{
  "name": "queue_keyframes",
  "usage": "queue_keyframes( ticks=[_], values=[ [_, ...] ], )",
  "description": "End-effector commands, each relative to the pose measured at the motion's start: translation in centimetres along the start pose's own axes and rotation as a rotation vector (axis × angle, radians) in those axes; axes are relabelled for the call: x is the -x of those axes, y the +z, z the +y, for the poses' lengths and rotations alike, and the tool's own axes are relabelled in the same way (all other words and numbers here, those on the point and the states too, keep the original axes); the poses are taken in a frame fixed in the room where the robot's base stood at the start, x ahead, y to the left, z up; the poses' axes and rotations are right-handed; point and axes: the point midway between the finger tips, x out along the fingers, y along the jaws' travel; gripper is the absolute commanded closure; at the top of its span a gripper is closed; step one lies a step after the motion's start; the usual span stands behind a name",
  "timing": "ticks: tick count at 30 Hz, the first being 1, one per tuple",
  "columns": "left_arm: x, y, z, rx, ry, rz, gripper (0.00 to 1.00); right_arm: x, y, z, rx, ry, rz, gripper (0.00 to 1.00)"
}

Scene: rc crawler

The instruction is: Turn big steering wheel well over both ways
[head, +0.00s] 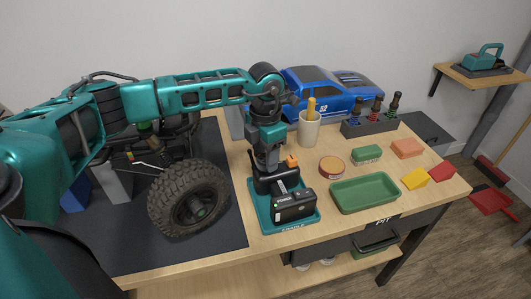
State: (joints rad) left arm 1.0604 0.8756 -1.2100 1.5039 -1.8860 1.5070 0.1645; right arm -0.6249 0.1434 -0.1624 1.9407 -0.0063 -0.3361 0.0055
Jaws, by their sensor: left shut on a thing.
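A black radio transmitter (293,206) with a small screen sits in a teal cradle (273,226) at the front middle of the bench. My left gripper (270,166) reaches down from above onto the dark upper part of the transmitter and is shut there. The big steering wheel is mostly hidden by the gripper, so its turn angle cannot be read. A small orange piece (291,160) shows beside the fingers. The crawler, with a large knobbly tyre (188,198), stands on a dark mat (220,243) at left, partly behind my left arm. My right gripper is not in view.
Right of the cradle are a green tray (364,195), a round tin (331,167), a beige cup (309,130) and coloured blocks. A blue car body (315,92) and a rack of bottles (371,122) stand behind. The bench's front edge is close to the cradle.

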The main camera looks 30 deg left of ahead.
Motion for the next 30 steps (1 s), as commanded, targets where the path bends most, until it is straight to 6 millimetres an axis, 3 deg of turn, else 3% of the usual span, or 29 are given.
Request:
queue_keyframes(
  ticks=[13,14,15,22,30],
  values=[
    [0.05,0.05,-0.01,0.012,0.000,-0.001,0.82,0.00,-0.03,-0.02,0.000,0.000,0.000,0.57],
    [0.05,0.05,-0.02,0.012,0.000,-0.001,0.51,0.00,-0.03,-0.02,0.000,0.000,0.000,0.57],
    [0.05,0.05,-0.01,0.012,0.000,-0.001,0.47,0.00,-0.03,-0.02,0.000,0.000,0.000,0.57],
    [0.03,0.03,-0.01,0.011,0.000,-0.001,0.26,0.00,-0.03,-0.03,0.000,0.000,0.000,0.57],
    [0.26,0.04,0.01,0.011,0.000,-0.001,0.26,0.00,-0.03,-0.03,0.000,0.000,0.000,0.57]
  ],
)
